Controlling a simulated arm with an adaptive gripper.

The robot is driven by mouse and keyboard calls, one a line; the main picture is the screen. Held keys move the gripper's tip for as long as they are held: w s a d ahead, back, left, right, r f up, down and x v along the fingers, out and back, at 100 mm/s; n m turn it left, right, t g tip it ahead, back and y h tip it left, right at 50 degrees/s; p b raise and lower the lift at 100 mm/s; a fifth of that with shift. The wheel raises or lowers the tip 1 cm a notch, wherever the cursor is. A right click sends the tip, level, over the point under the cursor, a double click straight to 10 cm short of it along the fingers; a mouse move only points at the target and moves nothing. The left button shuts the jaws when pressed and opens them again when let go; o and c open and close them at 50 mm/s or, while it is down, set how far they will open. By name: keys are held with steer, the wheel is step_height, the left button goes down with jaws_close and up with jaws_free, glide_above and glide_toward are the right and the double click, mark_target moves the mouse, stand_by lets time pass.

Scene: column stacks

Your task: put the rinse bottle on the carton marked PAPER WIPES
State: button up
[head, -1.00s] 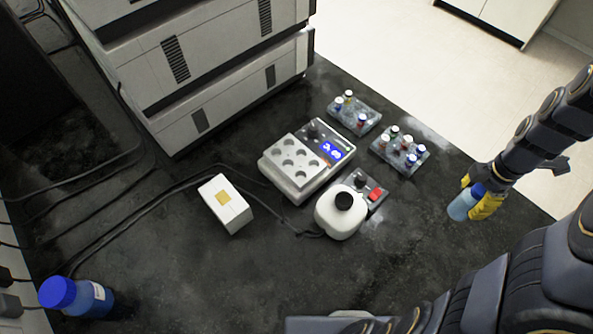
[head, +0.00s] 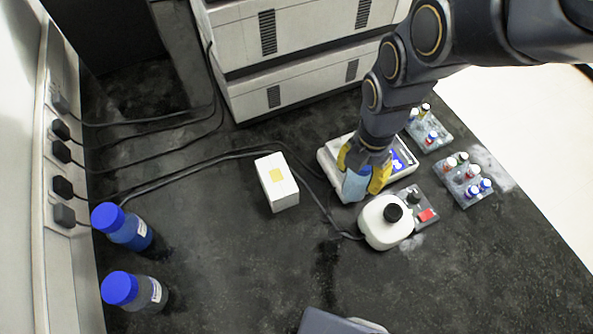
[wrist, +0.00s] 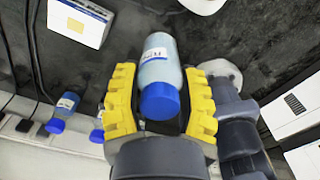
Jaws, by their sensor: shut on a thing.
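My gripper (head: 366,183) is shut on a pale blue bottle (head: 356,185), taken as the rinse bottle, and holds it raised in front of the block heater. In the wrist view the bottle (wrist: 160,70) lies between the yellow fingers, its blue cap nearest the camera; its small label is not readable. The white carton (head: 281,190) with a yellow patch on top stands on the bench, left of my gripper and apart from it. A white box with a printed label, seemingly this carton (wrist: 78,24), shows at the wrist view's upper left; its print is too small to read.
A white jug with black cap (head: 385,228) stands right of the carton, beside a small control box (head: 425,214). Vial racks (head: 467,180) are farther right. Two blue-capped bottles (head: 125,228) (head: 135,291) stand at left. Cables run behind the carton. The front bench is mostly clear.

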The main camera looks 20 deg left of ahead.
steer(key=s+a+r+n, duration=0.2)
steer(key=s+a+n, duration=0.2)
steer(key=s+a, duration=0.25)
glide_toward(276, 175)
steer(key=shift+n, duration=0.3)
steer(key=shift+f, duration=1.65)
steer(key=shift+f, duration=0.15)
steer(key=o, duration=1)
